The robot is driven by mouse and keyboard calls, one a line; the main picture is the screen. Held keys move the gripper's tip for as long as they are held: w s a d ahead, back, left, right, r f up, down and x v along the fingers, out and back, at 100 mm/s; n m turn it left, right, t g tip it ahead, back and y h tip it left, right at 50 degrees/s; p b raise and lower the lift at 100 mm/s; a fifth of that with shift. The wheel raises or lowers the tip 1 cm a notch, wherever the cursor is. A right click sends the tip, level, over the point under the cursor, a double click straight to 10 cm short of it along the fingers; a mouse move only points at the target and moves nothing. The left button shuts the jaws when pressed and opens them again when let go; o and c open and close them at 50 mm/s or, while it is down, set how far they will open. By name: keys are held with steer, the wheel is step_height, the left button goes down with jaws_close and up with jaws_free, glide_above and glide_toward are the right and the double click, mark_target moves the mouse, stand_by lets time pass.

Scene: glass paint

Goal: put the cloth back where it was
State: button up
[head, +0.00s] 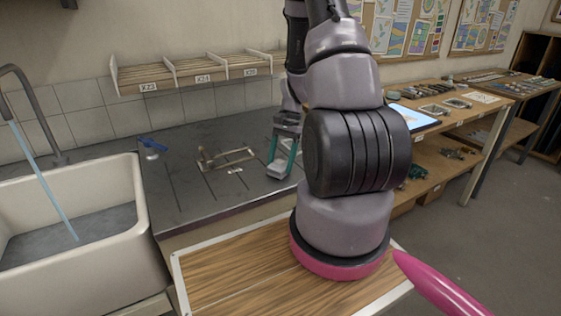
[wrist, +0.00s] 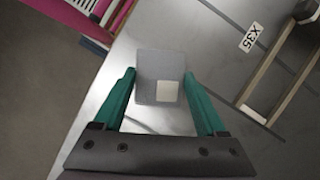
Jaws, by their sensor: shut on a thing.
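My gripper (head: 281,165) has teal fingers and is over the right part of the dark grey counter. It is shut on a small grey, flat-sided thing with a pale square patch, seemingly the folded cloth (head: 277,170). In the wrist view the cloth (wrist: 150,66) sits between the two fingertips (wrist: 160,78), near the counter's edge. I cannot tell whether its underside touches the counter.
A wooden frame (head: 234,159) lies left of my gripper, near a label reading X35 (wrist: 251,37). A blue tool (head: 152,143) is farther left. A sink (head: 100,254) with running water stands at the left. A labelled shelf (head: 190,82) hangs behind. Bare counter lies in front of the frame.

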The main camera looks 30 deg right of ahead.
steer(key=shift+f, duration=0.25)
steer(key=o, duration=1.4)
steer(key=v, duration=1.1)
steer(key=s+a+r+n+t, duration=0.1)
steer(key=a+r, duration=0.2)
steer(key=r, duration=0.3)
steer(key=s+a+r+n+t+h, duration=0.1)
steer(key=a+r+n+t, duration=0.15)
steer(key=r, duration=0.35)
steer(key=s+a+r+t, duration=0.1)
steer(key=a+r, duration=0.2)
steer(key=r, duration=0.3)
steer(key=s+a+r+n+t, duration=0.1)
steer(key=s+a+r, duration=0.1)
steer(key=s+r, duration=0.1)
steer(key=s+a+r+n+t, duration=0.2)
steer(key=s+r, duration=0.2)
steer(key=s+a+r+n+t, duration=0.1)
steer(key=s+a+r+t, duration=0.1)
steer(key=s+r, duration=0.1)
steer(key=shift+s+a+r+n+h, duration=0.15)
steer(key=shift+s+h, duration=0.05)
steer(key=shift+s, duration=0.2)
steer(key=shift+s+a+r+n+h, duration=0.1)
steer(key=shift+s+a+r+h, duration=0.1)
steer(key=shift+s, duration=0.25)
